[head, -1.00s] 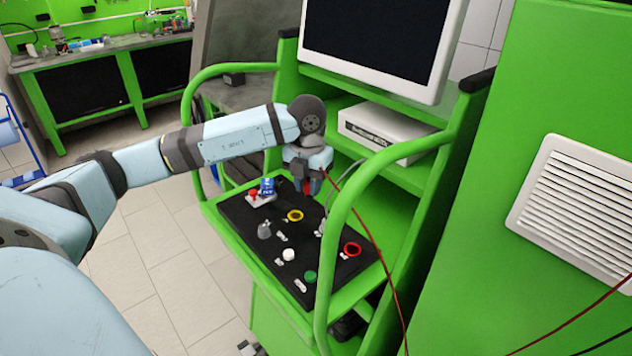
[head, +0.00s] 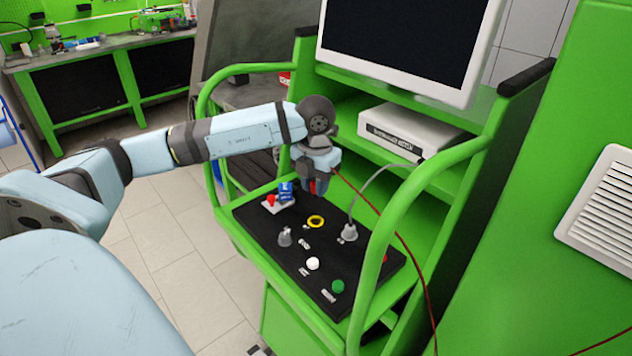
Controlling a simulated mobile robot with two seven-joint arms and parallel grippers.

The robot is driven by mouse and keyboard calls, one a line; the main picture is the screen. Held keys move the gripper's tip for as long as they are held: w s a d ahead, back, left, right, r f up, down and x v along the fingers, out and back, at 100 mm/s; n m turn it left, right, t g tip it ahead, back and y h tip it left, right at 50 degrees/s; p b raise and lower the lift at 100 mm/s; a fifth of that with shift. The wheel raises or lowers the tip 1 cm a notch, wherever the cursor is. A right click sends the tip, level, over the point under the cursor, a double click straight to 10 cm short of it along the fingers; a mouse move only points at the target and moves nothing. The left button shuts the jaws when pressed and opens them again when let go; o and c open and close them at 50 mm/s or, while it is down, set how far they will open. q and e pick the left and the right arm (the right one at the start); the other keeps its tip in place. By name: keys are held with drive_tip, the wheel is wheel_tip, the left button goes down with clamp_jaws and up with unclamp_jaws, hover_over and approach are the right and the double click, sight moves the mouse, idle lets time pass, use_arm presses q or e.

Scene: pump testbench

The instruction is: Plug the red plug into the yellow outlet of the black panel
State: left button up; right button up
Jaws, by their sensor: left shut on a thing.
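The black panel (head: 262,232) lies tilted in the green bench frame. The yellow outlet (head: 316,221) shows as a yellow ring in its upper middle. My left gripper (head: 312,188) is just above this ring in the head view, fingers pointing down. It is shut on the red plug (head: 312,187), of which only a little red shows between the fingers. A thin red cable (head: 362,200) runs from it to the lower right. The plug appears apart from the outlet, but the exact height is hard to tell. My right gripper is not in view.
A grey plug with a grey cable (head: 349,232) stands right of the yellow outlet. A grey knob (head: 284,238), white button (head: 313,263), green button (head: 337,286) and blue item (head: 286,192) are also on the panel. A green rail (head: 385,230) curves along the right.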

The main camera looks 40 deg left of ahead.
use_arm(q)
drive_tip(key=b, duration=0.4)
hover_over(316, 226)
wheel_tip(316, 226, down, 7)
drive_tip(key=shift+r, duration=0.2)
drive_tip(key=shift+f, duration=0.25)
idle(0.4)
idle(0.6)
drive_tip(key=shift+f+b, duration=0.45)
drive_tip(key=shift+b, duration=0.15)
drive_tip(key=shift+f+b, duration=0.5)
drive_tip(key=shift+f, duration=0.2)
